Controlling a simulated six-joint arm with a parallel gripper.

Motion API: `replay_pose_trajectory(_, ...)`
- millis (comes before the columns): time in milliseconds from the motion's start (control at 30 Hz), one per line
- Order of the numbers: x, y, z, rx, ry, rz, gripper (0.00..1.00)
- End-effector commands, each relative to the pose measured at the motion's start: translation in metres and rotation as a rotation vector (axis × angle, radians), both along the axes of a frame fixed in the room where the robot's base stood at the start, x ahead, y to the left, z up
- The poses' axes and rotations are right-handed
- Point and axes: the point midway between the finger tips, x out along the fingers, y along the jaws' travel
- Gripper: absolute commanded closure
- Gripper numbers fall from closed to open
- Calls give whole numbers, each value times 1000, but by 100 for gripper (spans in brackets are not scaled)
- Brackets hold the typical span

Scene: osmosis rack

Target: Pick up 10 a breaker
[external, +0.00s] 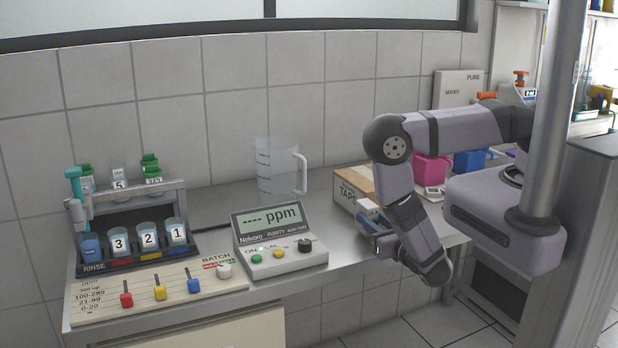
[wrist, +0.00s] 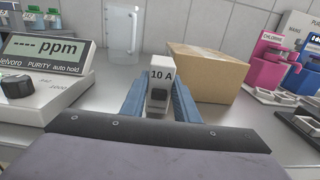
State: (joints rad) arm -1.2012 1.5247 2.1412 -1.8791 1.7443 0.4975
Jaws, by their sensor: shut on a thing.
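The 10 A breaker (wrist: 161,78) is a small pale block with a black switch and a "10 A" label. It stands between the blue fingers of my gripper (wrist: 158,98) in the wrist view, and the fingers are shut on it. In the external view my gripper (external: 372,226) is at the counter's front edge, just in front of the cardboard box. The breaker is hard to make out there. I cannot tell whether it touches the counter.
A cardboard box (wrist: 207,72) stands just behind and right of my gripper. The ppm meter (external: 270,233) is to the left, with a clear jug (external: 279,172) behind it. A pink holder (wrist: 268,65) and small trays (wrist: 272,96) are at the right.

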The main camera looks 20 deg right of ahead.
Motion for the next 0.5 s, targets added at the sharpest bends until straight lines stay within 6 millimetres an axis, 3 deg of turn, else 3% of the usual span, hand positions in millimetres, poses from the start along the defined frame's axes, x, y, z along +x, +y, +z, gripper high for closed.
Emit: replay_pose_trajectory(500, 0, 0, 75, 0, -1, 0, 97)
